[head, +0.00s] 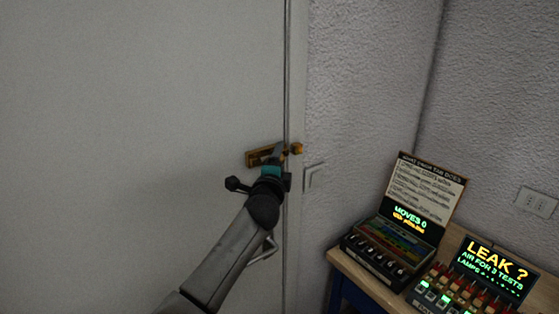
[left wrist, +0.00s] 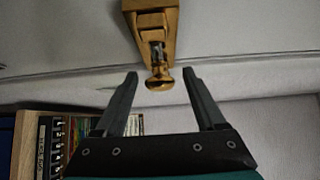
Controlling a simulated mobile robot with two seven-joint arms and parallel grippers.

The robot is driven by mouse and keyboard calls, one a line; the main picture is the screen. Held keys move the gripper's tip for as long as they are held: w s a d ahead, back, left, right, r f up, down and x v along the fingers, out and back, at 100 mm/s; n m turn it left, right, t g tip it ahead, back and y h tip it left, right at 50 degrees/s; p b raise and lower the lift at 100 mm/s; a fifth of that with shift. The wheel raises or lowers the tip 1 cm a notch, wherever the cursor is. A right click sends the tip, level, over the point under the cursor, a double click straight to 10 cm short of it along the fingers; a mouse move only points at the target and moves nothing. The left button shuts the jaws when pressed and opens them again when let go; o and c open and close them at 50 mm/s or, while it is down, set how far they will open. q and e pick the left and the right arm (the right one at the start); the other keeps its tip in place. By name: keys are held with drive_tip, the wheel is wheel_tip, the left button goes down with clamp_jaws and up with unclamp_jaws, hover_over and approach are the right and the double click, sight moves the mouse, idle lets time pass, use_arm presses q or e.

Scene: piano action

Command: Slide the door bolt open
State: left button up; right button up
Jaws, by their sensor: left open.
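The brass door bolt (head: 258,156) is mounted on the white door (head: 140,130) near its right edge, and a small brass piece (head: 297,148) shows on the frame side of the gap. My left gripper (head: 277,158) is at the bolt and covers part of it in the head view. In the left wrist view the bolt (left wrist: 153,30) hangs from the top, with a round brass knob (left wrist: 159,78) at its near end. The open fingers of my left gripper (left wrist: 160,82) stand on either side of the knob, with gaps visible on both sides. My right gripper is not in view.
A wooden table (head: 349,272) at the lower right holds two lit devices, one with a "LEAK ?" display (head: 492,268) and one with an upright instruction card (head: 424,187). A wall socket (head: 536,202) is at the far right. The door surface left of the bolt is clear.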

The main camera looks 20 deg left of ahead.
use_arm(q)
drive_tip(key=shift+w, duration=0.15)
drive_tip(key=shift+c, duration=0.3)
clamp_jaws()
idle(0.3)
idle(0.9)
